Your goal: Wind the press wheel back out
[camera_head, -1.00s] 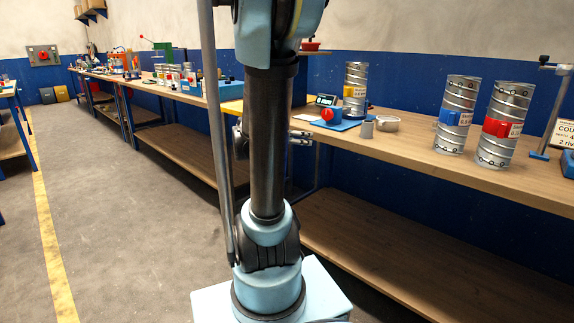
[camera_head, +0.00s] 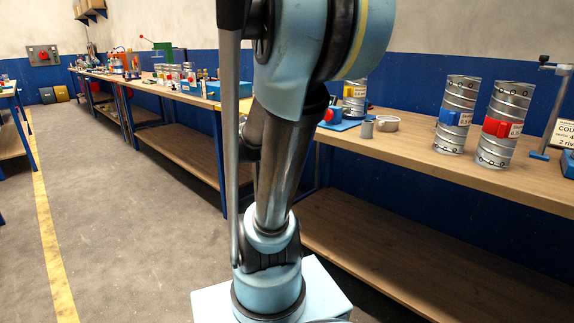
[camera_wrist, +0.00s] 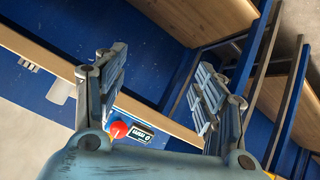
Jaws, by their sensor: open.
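My gripper (camera_wrist: 160,65) is open in the wrist view, its two fingers spread wide with nothing between them. In the head view it is hidden behind my arm. I cannot make out the press wheel for certain in either current view. A round red part (camera_wrist: 118,130) shows beside the left finger in the wrist view, next to a small display. In the head view a red part (camera_head: 328,115) on a blue base (camera_head: 346,125) sits on the bench, partly covered by my arm. I cannot tell whether either red part belongs to the press.
The long wooden bench (camera_head: 410,150) runs along the blue wall. Silver spiral ducts with a blue clamp (camera_head: 450,117) and a red clamp (camera_head: 501,128) stand on its right part. A small can (camera_head: 367,130) and a ring (camera_head: 386,123) lie nearer. The floor at left is clear.

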